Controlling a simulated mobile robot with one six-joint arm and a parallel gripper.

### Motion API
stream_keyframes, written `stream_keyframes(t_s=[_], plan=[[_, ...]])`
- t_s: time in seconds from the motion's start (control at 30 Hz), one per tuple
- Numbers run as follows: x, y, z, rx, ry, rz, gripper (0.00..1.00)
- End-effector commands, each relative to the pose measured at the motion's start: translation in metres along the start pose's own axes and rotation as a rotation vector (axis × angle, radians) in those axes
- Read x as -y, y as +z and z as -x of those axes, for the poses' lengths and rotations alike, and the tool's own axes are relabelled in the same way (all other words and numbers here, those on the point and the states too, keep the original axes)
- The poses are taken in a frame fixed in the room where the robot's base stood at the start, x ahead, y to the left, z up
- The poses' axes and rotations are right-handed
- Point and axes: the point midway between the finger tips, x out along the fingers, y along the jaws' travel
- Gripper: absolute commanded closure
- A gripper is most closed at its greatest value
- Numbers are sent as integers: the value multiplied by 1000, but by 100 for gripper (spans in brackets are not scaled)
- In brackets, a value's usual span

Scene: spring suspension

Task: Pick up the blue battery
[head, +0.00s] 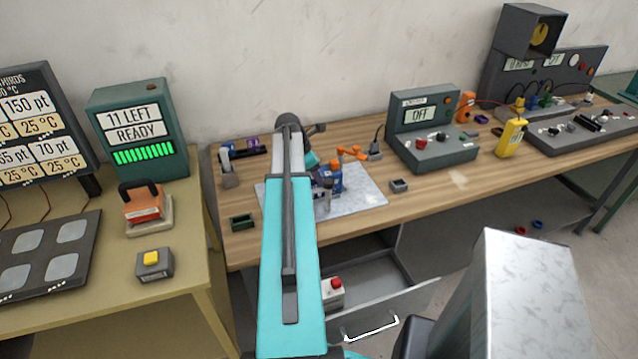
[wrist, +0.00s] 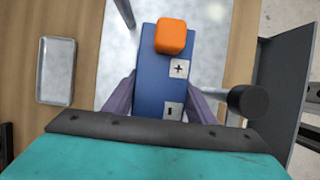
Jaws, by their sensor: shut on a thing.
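The blue battery (wrist: 160,62) has an orange block on one end and plates marked plus and minus on its face. My gripper (wrist: 161,98) is shut on it, with a grey-purple finger on each side in the wrist view. In the head view the battery (head: 337,183) shows just right of my arm, over the pale metal mat (head: 368,196) on the wooden bench. My arm hides part of it and most of my gripper there. I cannot tell whether the battery touches the mat.
A drawer (head: 400,300) stands open below the bench, with a red-button box (head: 333,293) in it. An orange clamp-like piece (head: 351,152) is behind the battery. A small grey tray (head: 399,186) and a control box marked OFF (head: 432,140) stand to the right.

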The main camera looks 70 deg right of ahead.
Motion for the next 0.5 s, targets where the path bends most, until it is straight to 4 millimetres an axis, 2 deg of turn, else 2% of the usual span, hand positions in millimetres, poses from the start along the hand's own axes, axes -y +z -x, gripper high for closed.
stream_keyframes(t_s=[0.03,0.07,0.5], plan=[[0,0,0,0,-1,0,95],[0,0,0,0,-1,0,100],[-1,2,3,5,2,-1,100]])
